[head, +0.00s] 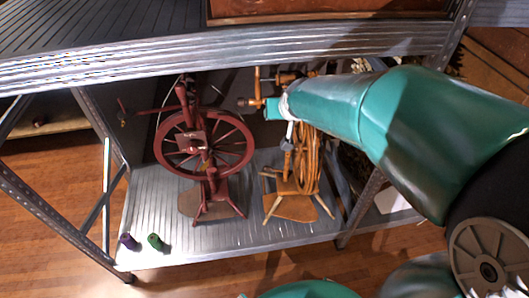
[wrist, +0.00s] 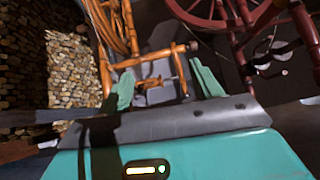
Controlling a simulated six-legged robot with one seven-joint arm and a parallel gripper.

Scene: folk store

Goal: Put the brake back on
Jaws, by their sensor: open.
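A light orange-brown wooden spinning wheel (head: 304,165) stands on the lower metal shelf, partly hidden behind my arm in the head view. Its turned wooden posts and bars (wrist: 140,58) show in the wrist view. My gripper (wrist: 163,74) is open there, with a pale green finger on each side of a small orange wooden piece (wrist: 158,82). I cannot tell whether the fingers touch it. In the head view my gripper (head: 272,108) is at the upper left of this wheel. I cannot tell which part is the brake.
A dark red spinning wheel (head: 203,146) stands close on the left, and it also shows at the upper right of the wrist view (wrist: 235,22). A purple spool (head: 128,242) and a green spool (head: 156,241) are at the shelf's front left. The upper shelf (head: 130,68) hangs over both wheels.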

